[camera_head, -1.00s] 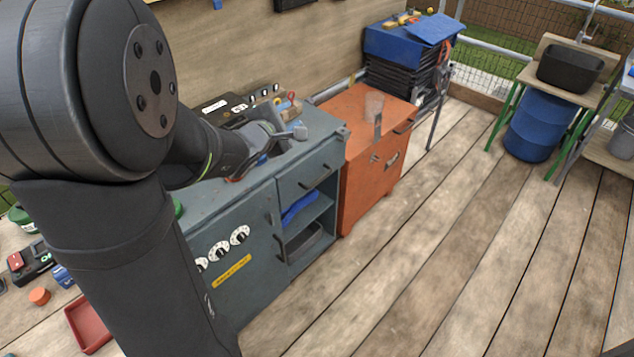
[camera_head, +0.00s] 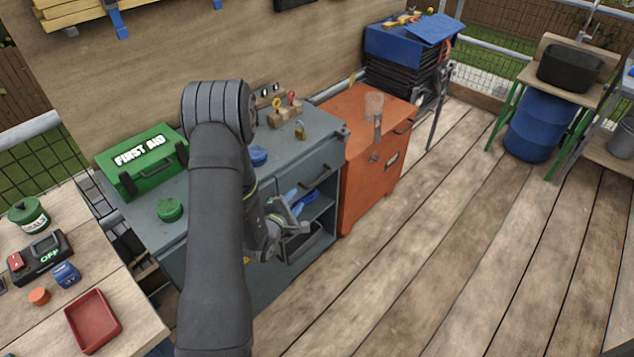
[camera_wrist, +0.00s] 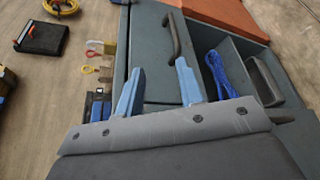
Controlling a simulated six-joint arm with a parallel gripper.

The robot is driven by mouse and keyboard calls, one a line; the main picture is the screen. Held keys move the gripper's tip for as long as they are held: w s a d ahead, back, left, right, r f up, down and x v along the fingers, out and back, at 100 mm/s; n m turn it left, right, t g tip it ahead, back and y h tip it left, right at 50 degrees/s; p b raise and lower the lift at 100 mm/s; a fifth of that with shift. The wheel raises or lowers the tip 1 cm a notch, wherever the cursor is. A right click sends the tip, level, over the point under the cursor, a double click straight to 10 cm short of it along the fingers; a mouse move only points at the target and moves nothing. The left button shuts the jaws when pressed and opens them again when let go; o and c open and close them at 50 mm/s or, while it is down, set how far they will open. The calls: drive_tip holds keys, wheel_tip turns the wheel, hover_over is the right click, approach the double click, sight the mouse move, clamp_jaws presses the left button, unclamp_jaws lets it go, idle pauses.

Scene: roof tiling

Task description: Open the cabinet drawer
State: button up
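The blue-grey cabinet (camera_head: 322,235) stands in the middle of the head view. Its top drawer (camera_head: 325,165) appears closed and has a dark bar handle (camera_head: 316,178). In the wrist view the drawer front (camera_wrist: 152,55) and its handle (camera_wrist: 173,38) are beyond the fingers. My gripper (camera_head: 293,203) is in front of the cabinet, low and left of the handle. In the wrist view my gripper (camera_wrist: 160,80) has two blue fingers spread apart with nothing held. The handle lies near the right finger's tip; I cannot tell whether they touch.
Below the drawer is an open shelf with blue rope (camera_wrist: 222,75) and a dark bin (camera_head: 302,242). On top are a green first aid box (camera_head: 143,160) and a padlock (camera_head: 300,130). An orange cabinet (camera_head: 370,185) stands close on the right. The deck in front is clear.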

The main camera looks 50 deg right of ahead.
sight(315, 184)
drive_tip(key=f+x, duration=0.1)
drive_tip(key=x, duration=0.5)
drive_tip(key=f+x, duration=0.1)
drive_tip(key=x, duration=0.5)
drive_tip(key=f+x, duration=0.1)
drive_tip(key=x, duration=0.5)
drive_tip(key=shift+s+a+f, duration=0.2)
drive_tip(key=shift+a+f, duration=0.05)
clamp_jaws()
